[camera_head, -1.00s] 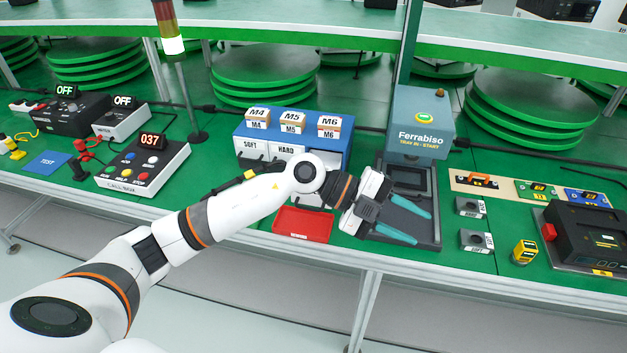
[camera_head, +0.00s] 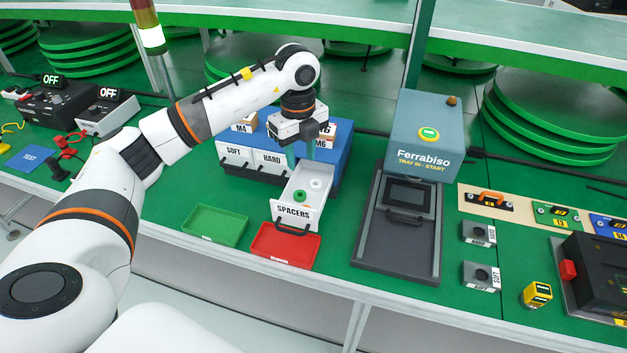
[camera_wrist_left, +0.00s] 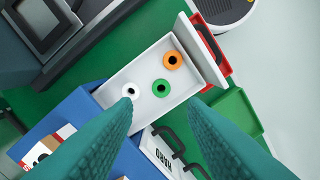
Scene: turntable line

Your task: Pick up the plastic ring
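The open white drawer labelled SPACERS (camera_head: 294,215) holds ring-shaped pieces. A white ring (camera_head: 316,183) and a green ring (camera_head: 299,196) show in the head view. The left wrist view shows the white ring (camera_wrist_left: 130,90), the green ring (camera_wrist_left: 161,88) and an orange ring (camera_wrist_left: 173,60), apart on the drawer floor. Which material each is made of cannot be told. My left gripper (camera_head: 300,153) points down above the back of the drawer. Its teal fingers (camera_wrist_left: 160,104) are spread with nothing between them, and the white ring lies near one fingertip. My right gripper is out of view.
The blue cabinet (camera_head: 334,160) with SOFT and HARD drawers stands beside the open drawer. A green tray (camera_head: 214,226) and a red tray (camera_head: 285,246) lie in front. The Ferrabiso machine (camera_head: 428,130) and its dark tray (camera_head: 400,245) are to the right.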

